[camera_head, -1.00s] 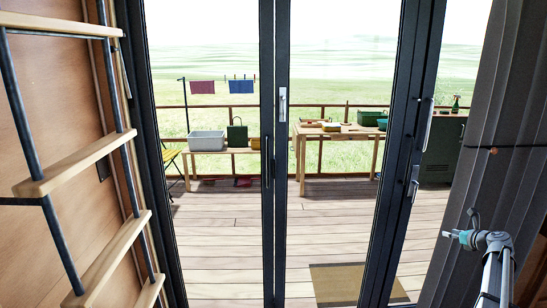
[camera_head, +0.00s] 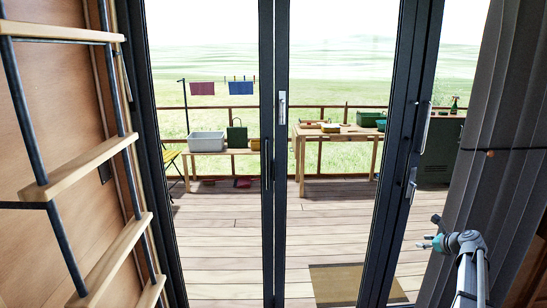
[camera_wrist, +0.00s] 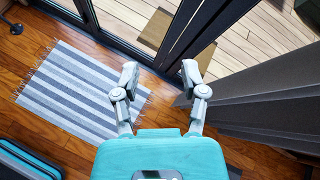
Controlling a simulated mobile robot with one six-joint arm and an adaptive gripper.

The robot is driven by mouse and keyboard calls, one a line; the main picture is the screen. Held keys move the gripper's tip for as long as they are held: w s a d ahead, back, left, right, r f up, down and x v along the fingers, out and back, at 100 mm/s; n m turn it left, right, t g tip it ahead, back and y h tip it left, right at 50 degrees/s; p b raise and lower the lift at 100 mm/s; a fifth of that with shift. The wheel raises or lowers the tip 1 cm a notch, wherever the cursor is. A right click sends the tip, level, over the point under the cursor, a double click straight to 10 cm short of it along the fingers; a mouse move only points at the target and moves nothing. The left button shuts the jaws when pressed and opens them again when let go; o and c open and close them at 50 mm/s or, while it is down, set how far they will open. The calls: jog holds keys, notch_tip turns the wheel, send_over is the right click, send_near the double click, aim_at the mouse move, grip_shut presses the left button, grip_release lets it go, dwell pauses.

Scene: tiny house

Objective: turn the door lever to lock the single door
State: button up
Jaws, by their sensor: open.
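The single door is the narrow dark-framed glass door (camera_head: 400,150) at the right of the glazing in the head view. A small silver door lever (camera_head: 412,184) is on its dark frame, below a long vertical pull handle (camera_head: 426,125). The lever appears to hang downward, but it is too small to be sure. My gripper (camera_head: 423,242) is open and empty, lower in the picture than the lever and apart from it. In the wrist view my gripper (camera_wrist: 160,72) has its two fingers spread, with only floor and door base beyond. The lever does not clearly show there.
A grey curtain (camera_head: 490,150) hangs close to the right of my arm. A striped rug (camera_wrist: 80,90) lies on the wooden floor. Outside, a deck holds a table (camera_head: 345,133) and a doormat (camera_head: 337,285).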

jog(key=s+a+n+g+p, duration=0.1)
jog(key=s+a+n+g, duration=0.2)
jog(key=a, duration=0.5)
jog(key=s+a+f+n+g+p, duration=0.1)
jog(key=s+a+n+p, duration=0.15)
jog(key=a+n, duration=0.45)
jog(key=s+a+n+g+p, duration=0.1)
jog(key=s+a+n+g, duration=0.2)
jog(key=a, duration=0.6)
jog(key=s+a+n+g+h+p, duration=0.2)
jog(key=s+a+n, duration=0.5)
jog(key=s, duration=0.2)
jog(key=s+a+r+n+g+h+p, duration=0.1)
jog(key=s+a+n+h+p, duration=0.1)
jog(key=s+a+n, duration=0.5)
jog(key=s+n, duration=0.1)
jog(key=s, duration=0.2)
jog(key=shift+r+g, duration=0.15)
jog(key=shift+g, duration=0.25)
